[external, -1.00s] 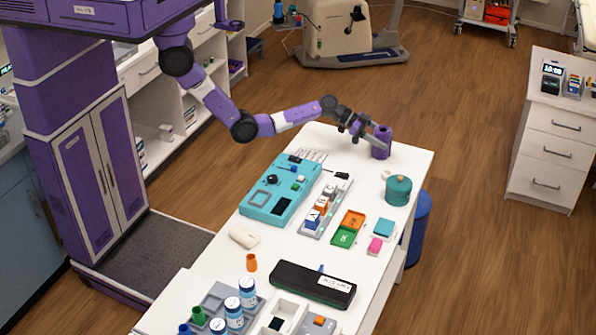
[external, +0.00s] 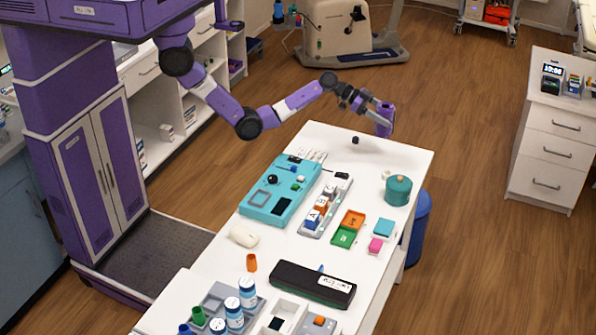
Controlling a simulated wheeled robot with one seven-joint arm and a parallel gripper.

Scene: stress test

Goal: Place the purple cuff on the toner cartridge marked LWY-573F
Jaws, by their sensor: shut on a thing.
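My gripper (external: 376,112) is shut on the purple cuff (external: 386,120), a short hollow cylinder, and holds it above the far end of the white table (external: 400,165). The cuff is slightly tilted. A long black toner cartridge (external: 300,281) with a white label lies at the near part of the table, well away from my gripper. The print on its label is too small to read for sure.
A teal panel (external: 262,208), a grey strip of blocks (external: 337,193), orange and green trays (external: 343,238) and a teal lidded pot (external: 398,190) stand mid-table. An orange cup (external: 251,262) and several blue-white jars (external: 234,312) are nearer.

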